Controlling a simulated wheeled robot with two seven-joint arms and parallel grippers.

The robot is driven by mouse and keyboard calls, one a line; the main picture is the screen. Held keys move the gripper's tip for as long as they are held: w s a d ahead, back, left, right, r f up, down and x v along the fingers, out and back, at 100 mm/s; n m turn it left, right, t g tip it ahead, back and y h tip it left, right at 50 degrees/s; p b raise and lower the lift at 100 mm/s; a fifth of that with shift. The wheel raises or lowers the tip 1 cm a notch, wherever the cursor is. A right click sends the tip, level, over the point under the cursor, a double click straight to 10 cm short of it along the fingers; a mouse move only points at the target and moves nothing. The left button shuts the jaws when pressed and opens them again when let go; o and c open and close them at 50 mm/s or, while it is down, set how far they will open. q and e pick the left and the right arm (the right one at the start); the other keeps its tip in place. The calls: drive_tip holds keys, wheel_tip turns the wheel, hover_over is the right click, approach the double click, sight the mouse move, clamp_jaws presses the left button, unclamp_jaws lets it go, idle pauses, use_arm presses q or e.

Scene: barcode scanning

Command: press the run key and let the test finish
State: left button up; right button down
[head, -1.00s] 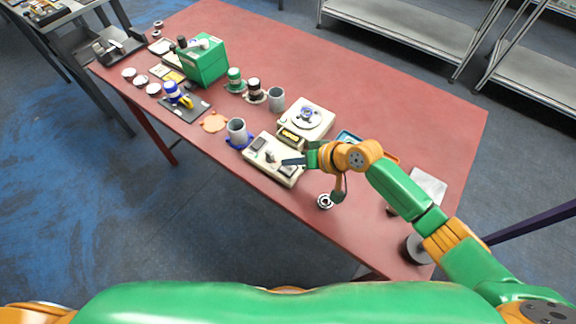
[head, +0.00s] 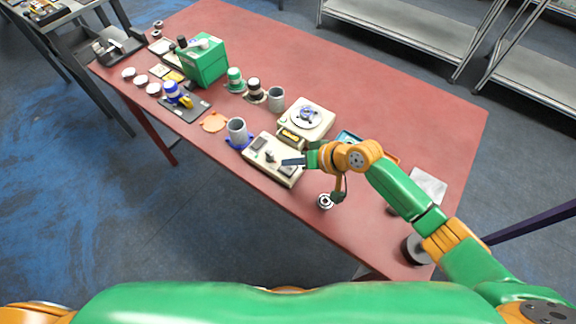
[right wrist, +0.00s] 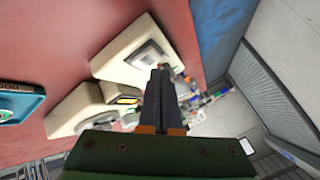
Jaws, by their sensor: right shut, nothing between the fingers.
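A cream test unit (head: 262,165) stands near the front edge of the red table, with a dark panel, a small dark upright knob and a grey pad on top. It also shows in the right wrist view (right wrist: 118,62), with a grey square part on its face. I cannot read which part is the run key. My right gripper (head: 285,162) is shut and empty, its dark fingers over the right part of the unit. In the right wrist view its fingers (right wrist: 160,75) overlap the unit's edge. I cannot tell whether they touch it. My left gripper is not in view.
A cream machine with a round plate (head: 318,119) stands just behind the unit. A grey cup (head: 237,130) is to its left, and a blue tray (head: 350,138) to the right. A green box (head: 207,66) and small jars stand farther left. The table's back right is clear.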

sight(292, 170)
drive_tip(key=shift+f, duration=0.35)
drive_tip(key=shift+f+b, duration=0.45)
drive_tip(key=shift+f, duration=0.05)
idle(0.4)
drive_tip(key=shift+r, duration=0.1)
drive_tip(key=shift+r+p, duration=0.8)
drive_tip(key=shift+p, duration=0.1)
drive_tip(key=shift+r, duration=0.1)
wheel_tip(292, 170, up, 5)
drive_tip(key=p, duration=0.5)
idle(0.5)
